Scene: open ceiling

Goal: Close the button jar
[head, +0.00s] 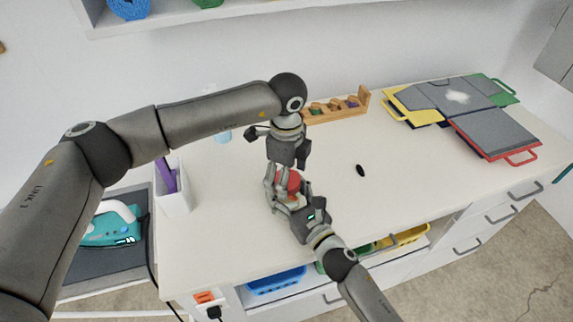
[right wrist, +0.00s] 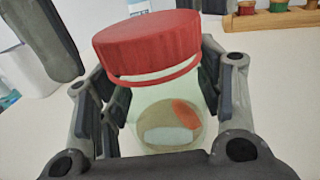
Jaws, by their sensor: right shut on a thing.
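The button jar shows in the right wrist view as a clear jar (right wrist: 165,122) with an orange and a pale button inside. Its red lid (right wrist: 148,42) sits at the mouth and looks tilted, with a pale band and a thin red ring below it. I cannot tell whether it is seated. My right gripper (head: 282,186) is shut on the jar body, a finger on each side. In the head view the red lid (head: 294,182) shows between the grippers. My left gripper (head: 287,160) is just above and behind the jar; its fingertips are partly hidden.
A dark oval object (head: 360,170) lies on the white table (head: 400,185). A wooden rack (head: 338,112) with spools stands at the back. Folded fabric boards (head: 490,125) lie at right. A white cup (head: 172,195) and an iron (head: 112,226) are at left.

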